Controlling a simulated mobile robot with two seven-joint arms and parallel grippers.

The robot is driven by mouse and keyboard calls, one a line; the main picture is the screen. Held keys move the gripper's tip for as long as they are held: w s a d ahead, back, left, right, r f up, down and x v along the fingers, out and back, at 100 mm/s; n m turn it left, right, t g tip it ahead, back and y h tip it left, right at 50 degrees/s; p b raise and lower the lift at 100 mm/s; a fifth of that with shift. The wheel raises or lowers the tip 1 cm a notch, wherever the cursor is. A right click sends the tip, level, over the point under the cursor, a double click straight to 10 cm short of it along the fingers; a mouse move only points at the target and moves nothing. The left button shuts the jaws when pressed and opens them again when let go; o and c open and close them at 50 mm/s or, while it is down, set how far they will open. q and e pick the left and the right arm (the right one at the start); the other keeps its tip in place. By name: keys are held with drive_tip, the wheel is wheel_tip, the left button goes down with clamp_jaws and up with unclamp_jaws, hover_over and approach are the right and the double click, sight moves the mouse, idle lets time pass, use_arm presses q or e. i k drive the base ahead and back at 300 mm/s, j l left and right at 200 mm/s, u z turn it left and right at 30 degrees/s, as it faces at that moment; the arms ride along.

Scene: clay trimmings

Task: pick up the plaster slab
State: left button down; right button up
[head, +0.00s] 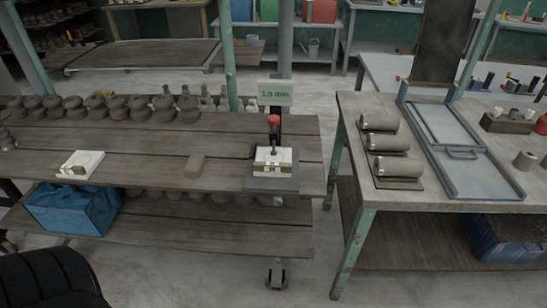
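A white slab (80,163) that looks like plaster lies flat near the front edge of the left wooden bench, with a rounded outline on its top and small brownish marks at its front. A second white, plaster-like block (272,158) sits on a grey base (271,183) farther right, below a red-topped dark post (273,122). I cannot tell from the picture alone which one the task's name means. Neither of my grippers is in view, and nothing is seen touching either white piece.
A sign (274,94) reads "1.5 mm". The right table (390,198) holds clay-coloured rolls (386,142).

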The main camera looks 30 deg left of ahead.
sight(266, 164)
drive_tip(key=u, duration=1.3)
drive_tip(key=i, duration=0.05)
